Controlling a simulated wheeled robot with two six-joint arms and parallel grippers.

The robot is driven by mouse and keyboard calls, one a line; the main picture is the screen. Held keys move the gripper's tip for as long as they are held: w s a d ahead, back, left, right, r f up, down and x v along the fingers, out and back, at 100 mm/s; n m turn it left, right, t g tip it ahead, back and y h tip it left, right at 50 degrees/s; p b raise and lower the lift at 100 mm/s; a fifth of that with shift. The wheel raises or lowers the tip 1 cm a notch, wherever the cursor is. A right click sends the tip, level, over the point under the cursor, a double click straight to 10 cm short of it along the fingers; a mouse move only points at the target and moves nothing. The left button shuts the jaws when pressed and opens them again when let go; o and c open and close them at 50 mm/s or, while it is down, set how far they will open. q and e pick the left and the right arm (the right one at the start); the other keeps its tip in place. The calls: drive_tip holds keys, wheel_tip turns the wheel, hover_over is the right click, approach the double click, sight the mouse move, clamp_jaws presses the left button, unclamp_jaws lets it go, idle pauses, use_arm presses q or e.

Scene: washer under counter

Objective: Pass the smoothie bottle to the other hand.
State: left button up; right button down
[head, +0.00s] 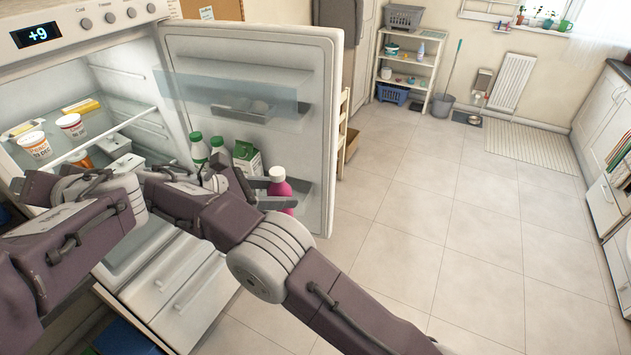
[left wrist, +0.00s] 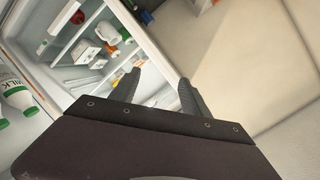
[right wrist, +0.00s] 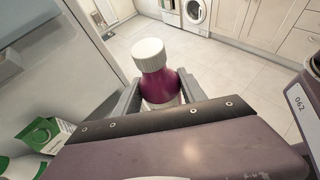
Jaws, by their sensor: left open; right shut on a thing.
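The smoothie bottle (head: 279,192) is magenta with a pale cap. It is upright by the open fridge door's lower shelf in the head view. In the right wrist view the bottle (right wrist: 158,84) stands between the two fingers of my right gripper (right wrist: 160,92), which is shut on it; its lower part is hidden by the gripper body. In the head view my right gripper (head: 262,183) reaches the bottle from the left. My left gripper (left wrist: 157,90) is open and empty in the left wrist view, facing the fridge shelves, apart from the bottle.
The open fridge door (head: 320,120) stands behind the bottle. Milk bottles (head: 199,148) and a green-and-white carton (head: 246,157) are in the door. Tubs (head: 71,126) sit on the fridge shelf. The tiled floor (head: 430,220) to the right is clear.

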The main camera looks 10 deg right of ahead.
use_arm(q)
drive_tip(key=w+d+r+n+t+y, duration=0.1)
drive_tip(key=d+r+t+y, duration=0.1)
drive_tip(key=r, duration=0.6)
drive_tip(key=w+d+r+n+t+y, duration=0.1)
drive_tip(key=r+n+t+y, duration=0.1)
drive_tip(key=r, duration=0.7)
use_arm(e)
drive_tip(key=shift+s, duration=0.1)
drive_tip(key=shift+w, duration=0.25)
use_arm(q)
drive_tip(key=n+h, duration=0.4)
drive_tip(key=h, duration=0.3)
hover_over(282, 175)
drive_tip(key=a, duration=0.3)
wheel_tip(282, 175, down, 13)
use_arm(e)
drive_tip(key=shift+s, duration=0.1)
use_arm(q)
drive_tip(key=s+d+f+g+h, duration=0.1)
drive_tip(key=s+d+f+h, duration=0.1)
drive_tip(key=s+d+f, duration=0.5)
drive_tip(key=shift+m, duration=0.4)
drive_tip(key=x, duration=1)
drive_tip(key=shift+w, duration=0.35)
